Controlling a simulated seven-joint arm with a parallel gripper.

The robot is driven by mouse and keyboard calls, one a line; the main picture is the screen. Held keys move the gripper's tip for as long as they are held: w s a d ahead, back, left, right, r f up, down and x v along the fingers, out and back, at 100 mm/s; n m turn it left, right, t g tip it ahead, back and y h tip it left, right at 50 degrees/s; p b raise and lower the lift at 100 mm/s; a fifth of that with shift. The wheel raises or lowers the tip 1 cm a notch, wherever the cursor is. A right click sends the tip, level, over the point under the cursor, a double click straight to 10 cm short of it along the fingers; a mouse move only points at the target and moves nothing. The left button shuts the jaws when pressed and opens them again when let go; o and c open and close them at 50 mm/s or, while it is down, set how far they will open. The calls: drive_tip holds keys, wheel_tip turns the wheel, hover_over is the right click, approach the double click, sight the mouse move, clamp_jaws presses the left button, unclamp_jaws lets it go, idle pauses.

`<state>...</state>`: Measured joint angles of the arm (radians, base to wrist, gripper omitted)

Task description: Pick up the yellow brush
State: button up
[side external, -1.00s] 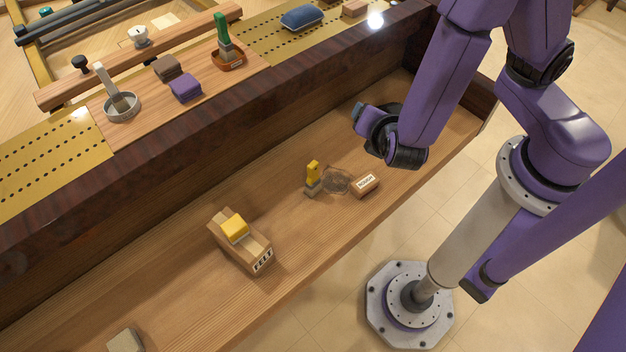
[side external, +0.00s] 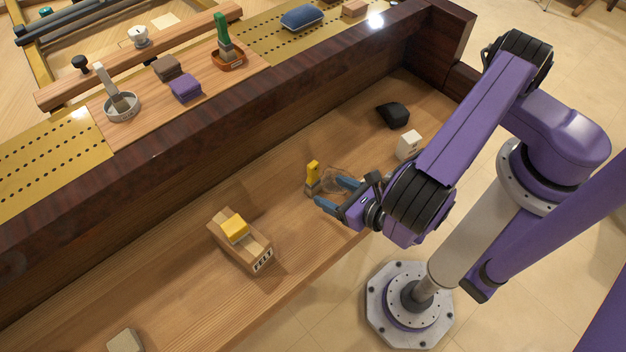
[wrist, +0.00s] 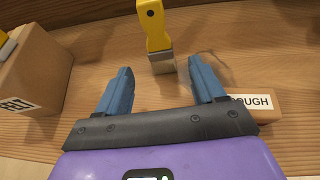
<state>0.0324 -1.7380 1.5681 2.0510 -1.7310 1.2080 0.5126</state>
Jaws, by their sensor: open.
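The yellow brush (side external: 313,178) stands on the wooden shelf with its yellow handle up and its grey-beige bristle end down. In the wrist view the brush (wrist: 155,30) is ahead of my gripper, roughly in line with the gap between the fingers. My gripper (side external: 335,192) is open and empty, low over the shelf just right of the brush. Its two blue fingers (wrist: 160,85) are spread apart in the wrist view and do not appear to touch the brush.
A small labelled block (wrist: 262,104) is by the right finger. The FELT box (side external: 240,250) with a yellow block stands left. A white block (side external: 408,145) and black object (side external: 393,115) are farther back.

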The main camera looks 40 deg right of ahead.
sight(317, 184)
drive_tip(key=shift+x, duration=3.45)
drive_tip(key=shift+d+r, duration=0.1)
drive_tip(key=c, duration=1.1)
